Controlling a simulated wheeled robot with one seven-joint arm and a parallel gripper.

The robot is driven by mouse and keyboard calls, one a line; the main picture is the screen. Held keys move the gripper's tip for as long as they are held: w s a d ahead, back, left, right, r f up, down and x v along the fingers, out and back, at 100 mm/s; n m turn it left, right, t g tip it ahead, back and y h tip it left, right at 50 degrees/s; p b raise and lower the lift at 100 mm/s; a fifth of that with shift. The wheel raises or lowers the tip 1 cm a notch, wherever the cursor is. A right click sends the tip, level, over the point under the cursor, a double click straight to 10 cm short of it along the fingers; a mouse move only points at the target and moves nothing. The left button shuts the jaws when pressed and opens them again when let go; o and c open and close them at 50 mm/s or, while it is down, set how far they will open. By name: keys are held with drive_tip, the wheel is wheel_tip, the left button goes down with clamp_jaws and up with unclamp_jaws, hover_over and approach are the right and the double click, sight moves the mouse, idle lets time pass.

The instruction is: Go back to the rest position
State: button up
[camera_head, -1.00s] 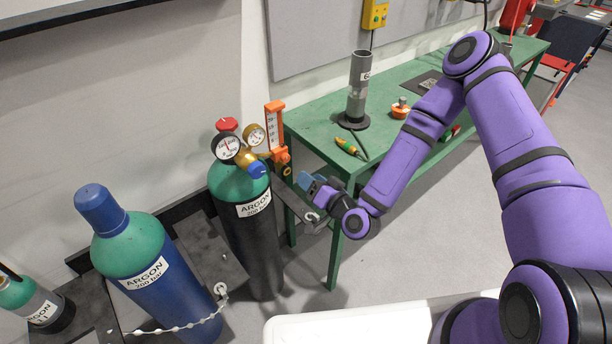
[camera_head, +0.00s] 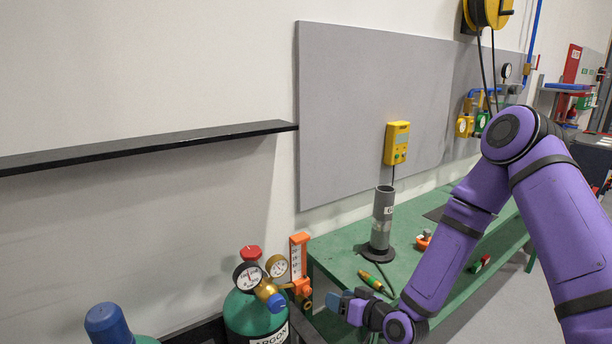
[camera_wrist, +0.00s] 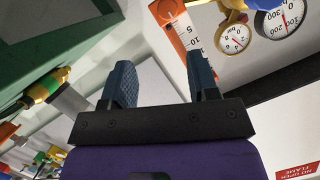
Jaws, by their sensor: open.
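My gripper (camera_head: 343,303) is at the end of my purple arm, near the front left corner of the green table. In the wrist view its two blue fingers (camera_wrist: 162,82) stand apart with nothing between them. The orange flow meter (camera_head: 300,262) and the gauge regulator (camera_head: 262,277) on the green-topped argon cylinder (camera_head: 243,315) are just left of my gripper. The flow meter also shows close beyond the fingers in the wrist view (camera_wrist: 174,30).
The green table (camera_head: 335,254) holds a grey tube on a black base (camera_head: 382,222), a green-and-yellow tool (camera_head: 370,280) and an orange part (camera_head: 424,240). A blue-capped cylinder (camera_head: 106,322) is at lower left. A black shelf (camera_head: 150,146) juts from the wall.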

drive_tip(key=s+d+r+g+h, duration=0.2)
drive_tip(key=d+r+h, duration=0.2)
drive_tip(key=d+r, duration=0.55)
drive_tip(key=s+d+r+g+h, duration=0.15)
drive_tip(key=d+r+h, duration=0.4)
drive_tip(key=r, duration=0.75)
drive_tip(key=s+d+r+m, duration=0.1)
drive_tip(key=s+r, duration=0.3)
drive_tip(key=s, duration=0.4)
drive_tip(key=s+d+r+m+g, duration=0.1)
drive_tip(key=s+d+r, duration=0.2)
drive_tip(key=s, duration=0.6)
drive_tip(key=s+d+r+m+g, duration=0.1)
drive_tip(key=s+d+r, duration=0.1)
drive_tip(key=s+r, duration=0.5)
drive_tip(key=shift+s+d+m, duration=0.2)
drive_tip(key=shift+s+m, duration=0.1)
drive_tip(key=shift+s, duration=0.4)
drive_tip(key=shift+h, duration=0.25)
